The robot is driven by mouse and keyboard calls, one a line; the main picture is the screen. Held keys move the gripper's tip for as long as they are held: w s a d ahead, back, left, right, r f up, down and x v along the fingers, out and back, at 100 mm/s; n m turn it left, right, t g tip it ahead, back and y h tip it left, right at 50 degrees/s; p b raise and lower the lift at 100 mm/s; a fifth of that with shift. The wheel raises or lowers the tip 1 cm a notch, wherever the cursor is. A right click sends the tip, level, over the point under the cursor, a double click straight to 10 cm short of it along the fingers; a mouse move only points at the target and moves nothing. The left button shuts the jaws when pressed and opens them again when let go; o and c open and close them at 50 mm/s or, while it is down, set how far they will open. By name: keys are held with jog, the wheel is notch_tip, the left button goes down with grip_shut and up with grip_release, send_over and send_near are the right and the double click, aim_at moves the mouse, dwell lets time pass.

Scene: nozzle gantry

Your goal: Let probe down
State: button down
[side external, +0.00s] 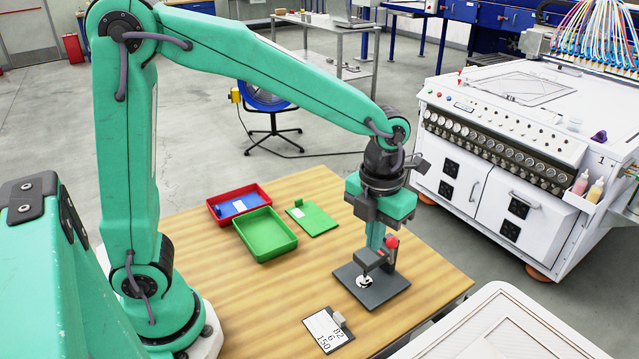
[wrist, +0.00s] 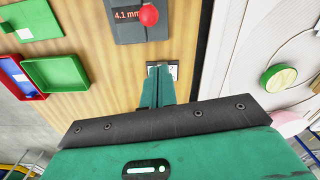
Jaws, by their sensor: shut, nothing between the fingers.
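The gauge stands on a dark square base plate (side external: 384,292) near the table's right edge. Its red ball knob (side external: 391,242) sits on top, and its dark head (side external: 369,260) is above a small white-and-black round piece (side external: 365,282). I cannot tell if the probe tip touches that piece. In the wrist view the gauge display (wrist: 127,15) reads 4.1 mm, beside the red knob (wrist: 148,15). My gripper (side external: 376,245) points down by the gauge head, close to the knob. In the wrist view its fingers (wrist: 158,75) are together and empty, apart from the knob.
A red tray (side external: 212,212) with a blue item, a green tray (side external: 265,255) and a green board (side external: 314,218) lie toward the back left. A clipboard (side external: 322,331) marked with numbers lies at the front. A white machine (side external: 500,190) stands beyond the table.

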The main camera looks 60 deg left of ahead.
jog(key=w+r, duration=0.7)
jog(key=shift+a, duration=0.35)
jog(key=shift+s+a+r, duration=0.1)
jog(key=shift+s+r, duration=0.05)
dwell(0.4)
jog(key=s+a+n+t, duration=0.1)
jog(key=s+a+n, duration=0.2)
jog(key=s+n, duration=0.3)
jog(key=s+a+r+n+t, duration=0.1)
jog(key=s+a+n, duration=0.3)
jog(key=n, duration=1.1)
jog(key=s+a+n+t, duration=0.3)
jog(key=s+n, duration=0.5)
jog(key=n, duration=0.2)
jog(key=shift+s+a+r, duration=0.2)
jog(key=shift+s+r, duration=0.1)
jog(key=shift+s, duration=0.05)
jog(key=c, duration=2.2)
grip_release()
jog(key=shift+s+a+f+n+t, duration=0.15)
jog(key=shift+s+f+n, duration=0.15)
jog(key=shift+n, duration=0.45)
jog(key=shift+s+a+f+n+t, duration=0.15)
jog(key=shift+s+n, duration=0.15)
jog(key=shift+n, duration=0.45)
